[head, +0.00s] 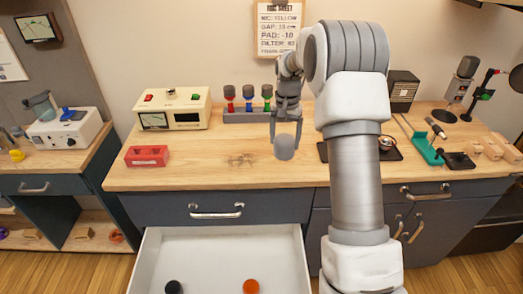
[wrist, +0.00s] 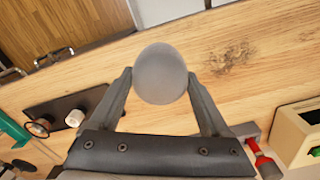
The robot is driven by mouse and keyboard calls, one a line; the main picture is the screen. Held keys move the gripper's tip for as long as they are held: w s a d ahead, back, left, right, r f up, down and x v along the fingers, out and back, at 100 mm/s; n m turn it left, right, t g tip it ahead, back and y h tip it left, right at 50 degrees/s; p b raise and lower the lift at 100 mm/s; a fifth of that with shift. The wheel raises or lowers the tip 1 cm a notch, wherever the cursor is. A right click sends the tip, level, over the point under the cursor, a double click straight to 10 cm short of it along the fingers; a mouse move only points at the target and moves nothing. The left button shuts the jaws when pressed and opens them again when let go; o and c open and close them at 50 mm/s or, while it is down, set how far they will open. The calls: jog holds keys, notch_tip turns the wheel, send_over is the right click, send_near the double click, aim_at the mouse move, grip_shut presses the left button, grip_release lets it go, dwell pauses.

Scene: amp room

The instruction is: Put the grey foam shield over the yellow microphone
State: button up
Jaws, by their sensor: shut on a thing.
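My gripper (head: 287,126) is shut on the grey foam shield (head: 284,148), a rounded cap hanging below its fingers above the front part of the wooden bench. In the wrist view the shield (wrist: 160,70) sits between the two fingertips of my gripper (wrist: 160,80). I cannot make out a yellow microphone; my gripper and arm cover the rack's right end.
A cream meter box (head: 172,108) and a red block (head: 146,156) stand left of the rack. An open white drawer (head: 220,250) juts out in front, with a black disc and an orange disc inside. A microphone stand (head: 462,80) is at the right. The bench's front middle is clear.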

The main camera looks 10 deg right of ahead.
jog(key=shift+w+a+f+p, duration=0.2)
jog(key=shift+w+a+f, duration=0.6)
jog(key=shift+f, duration=0.6)
jog(key=shift+w+a+f+p, duration=0.15)
jog(key=shift+w+a+f, duration=0.45)
jog(key=shift+w+f, duration=0.65)
jog(key=shift+w+a+f+p, duration=0.2)
jog(key=shift+w+a+f, duration=0.5)
jog(key=shift+f, duration=0.9)
jog(key=o, duration=1.1)
